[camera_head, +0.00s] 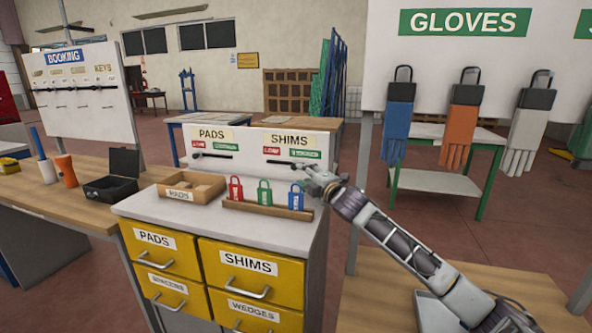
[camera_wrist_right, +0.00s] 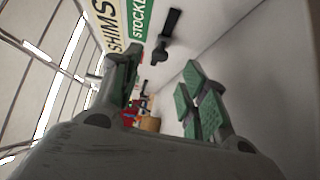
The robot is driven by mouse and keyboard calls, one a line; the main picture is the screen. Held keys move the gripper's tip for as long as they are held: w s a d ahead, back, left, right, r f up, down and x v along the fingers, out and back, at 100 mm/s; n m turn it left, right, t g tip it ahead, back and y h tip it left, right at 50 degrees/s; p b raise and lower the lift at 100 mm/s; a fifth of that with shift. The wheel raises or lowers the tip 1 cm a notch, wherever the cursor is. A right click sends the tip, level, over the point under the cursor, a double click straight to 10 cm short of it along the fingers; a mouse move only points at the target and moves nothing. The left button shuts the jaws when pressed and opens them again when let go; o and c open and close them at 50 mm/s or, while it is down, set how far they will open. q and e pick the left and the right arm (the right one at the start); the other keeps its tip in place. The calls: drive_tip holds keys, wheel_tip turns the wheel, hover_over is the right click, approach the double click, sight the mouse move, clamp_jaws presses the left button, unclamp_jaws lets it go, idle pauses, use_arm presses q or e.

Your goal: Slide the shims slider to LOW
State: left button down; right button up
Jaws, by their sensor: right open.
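The white board (camera_head: 250,147) at the back of the cabinet carries a SHIMS sign with a red LOW label (camera_head: 271,151) on the left and a green STOCKED label (camera_head: 305,154) on the right. The shims slider (camera_head: 289,163) is a dark bar below them; its right end, by the STOCKED side, is partly hidden by my gripper. My right gripper (camera_head: 314,177) is open and empty at that end. In the wrist view the dark slider piece (camera_wrist_right: 164,40) lies ahead of the spread green-padded fingers (camera_wrist_right: 160,92), apart from them. My left gripper is not in view.
The PADS slider (camera_head: 212,156) is on the same board to the left. A wooden rack (camera_head: 262,209) with red, green and blue padlock-shaped tags and a wooden tray (camera_head: 190,188) stand on the cabinet top in front. Gloves (camera_head: 465,120) hang at right.

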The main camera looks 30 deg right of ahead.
sight(295, 168)
drive_tip(key=shift+w+d, duration=0.15)
drive_tip(key=shift+w, duration=1.65)
drive_tip(key=shift+w+d, duration=0.15)
drive_tip(key=shift+w, duration=1.6)
clamp_jaws()
